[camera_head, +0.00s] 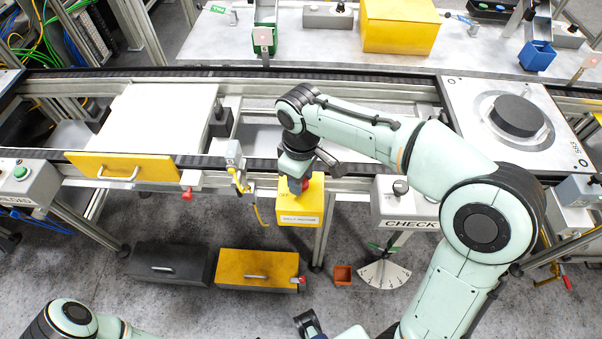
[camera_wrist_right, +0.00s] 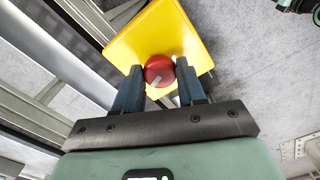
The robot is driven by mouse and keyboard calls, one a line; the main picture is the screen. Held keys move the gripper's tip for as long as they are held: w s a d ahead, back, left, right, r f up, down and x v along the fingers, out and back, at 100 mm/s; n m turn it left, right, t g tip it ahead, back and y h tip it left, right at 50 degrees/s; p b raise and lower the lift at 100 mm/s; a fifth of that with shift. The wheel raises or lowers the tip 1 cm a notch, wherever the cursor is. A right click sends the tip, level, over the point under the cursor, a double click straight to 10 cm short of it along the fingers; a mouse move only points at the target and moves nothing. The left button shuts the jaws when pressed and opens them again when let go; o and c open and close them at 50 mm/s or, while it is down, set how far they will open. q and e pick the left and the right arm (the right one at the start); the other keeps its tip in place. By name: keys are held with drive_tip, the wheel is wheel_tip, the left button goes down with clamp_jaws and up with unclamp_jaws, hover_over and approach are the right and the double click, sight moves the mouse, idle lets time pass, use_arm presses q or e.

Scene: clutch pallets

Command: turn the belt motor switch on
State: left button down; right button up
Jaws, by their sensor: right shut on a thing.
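The belt motor switch is a yellow box (camera_head: 288,208) at the front edge of the conveyor frame, with "OFF" lettering and a white label too small to read surely. Its red round knob (camera_wrist_right: 158,66) has a pale pointer mark and sits between the fingers of my right gripper (camera_wrist_right: 158,84). In the head view, my right gripper (camera_head: 296,180) comes down over the box and hides most of the knob. It is shut on the knob. My left arm shows at the bottom left; a dark part at the bottom middle may be its gripper, but its jaws cannot be made out.
A yellow drawer front (camera_head: 122,168) lies left of the switch. A CHECK box (camera_head: 405,208) with a dial below stands to the right. Dark (camera_head: 165,264) and yellow (camera_head: 255,268) drawers lie below. A round black part (camera_head: 517,115) sits on the right plate.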

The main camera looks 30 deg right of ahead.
use_arm(q)
drive_tip(key=shift+w+r, duration=0.15)
drive_tip(key=shift+r, duration=0.2)
use_arm(e)
drive_tip(key=shift+r+m, duration=0.1)
drive_tip(key=shift+m, duration=1.6)
use_arm(q)
drive_tip(key=shift+p, duration=0.3)
use_arm(e)
drive_tip(key=o, duration=1.1)
drive_tip(key=shift+c, duration=0.2)
use_arm(q)
drive_tip(key=r+p, duration=0.1)
drive_tip(key=w+r+p, duration=0.1)
drive_tip(key=r, duration=0.1)
drive_tip(key=shift+w+p, duration=0.15)
drive_tip(key=shift+p, duration=0.2)
use_arm(e)
wheel_tip(320, 180, up, 13)
drive_tip(key=shift+r, duration=0.2)
